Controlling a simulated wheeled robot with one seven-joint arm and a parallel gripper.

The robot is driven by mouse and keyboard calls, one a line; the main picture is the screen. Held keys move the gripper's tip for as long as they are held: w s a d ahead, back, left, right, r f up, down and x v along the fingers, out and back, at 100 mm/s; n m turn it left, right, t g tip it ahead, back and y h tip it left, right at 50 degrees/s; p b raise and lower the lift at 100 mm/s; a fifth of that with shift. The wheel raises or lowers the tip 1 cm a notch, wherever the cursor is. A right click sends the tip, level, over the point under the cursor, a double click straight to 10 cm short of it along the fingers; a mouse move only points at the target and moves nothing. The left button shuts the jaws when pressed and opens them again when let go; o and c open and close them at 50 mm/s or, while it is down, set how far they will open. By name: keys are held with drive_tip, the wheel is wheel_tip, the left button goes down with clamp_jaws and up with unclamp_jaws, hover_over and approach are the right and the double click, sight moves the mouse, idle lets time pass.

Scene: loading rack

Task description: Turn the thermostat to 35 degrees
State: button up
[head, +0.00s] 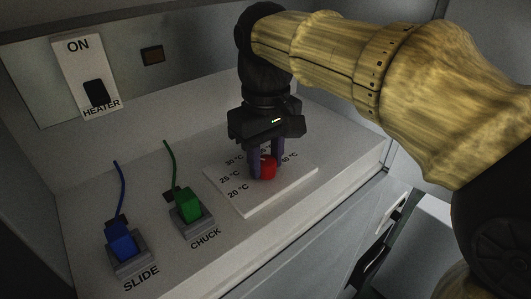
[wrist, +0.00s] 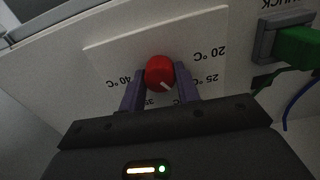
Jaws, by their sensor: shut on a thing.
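The thermostat's red knob (head: 267,169) sits on a white dial plate (head: 244,201) printed with degree marks. It also shows in the wrist view (wrist: 158,70). My gripper (head: 264,164) points down over the plate, shut on the knob, with one finger on each side. In the wrist view the knob's white pointer line aims down and slightly right, between the 25 °C and 35 marks. The mark there is hidden by a finger. The 40 °C mark is at the left, and 20 °C and 25 °C are at the right.
A HEATER panel (head: 77,62) marked ON is on the back wall. The panel's front edge is clear.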

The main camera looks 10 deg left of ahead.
drive_tip(key=m+p, duration=0.1)
drive_tip(key=m, duration=0.5)
drive_tip(key=shift+r, duration=0.15)
drive_tip(key=m, duration=0.6)
drive_tip(key=shift+p, duration=0.35)
drive_tip(key=o, duration=1)
drive_tip(key=shift+w, duration=0.1)
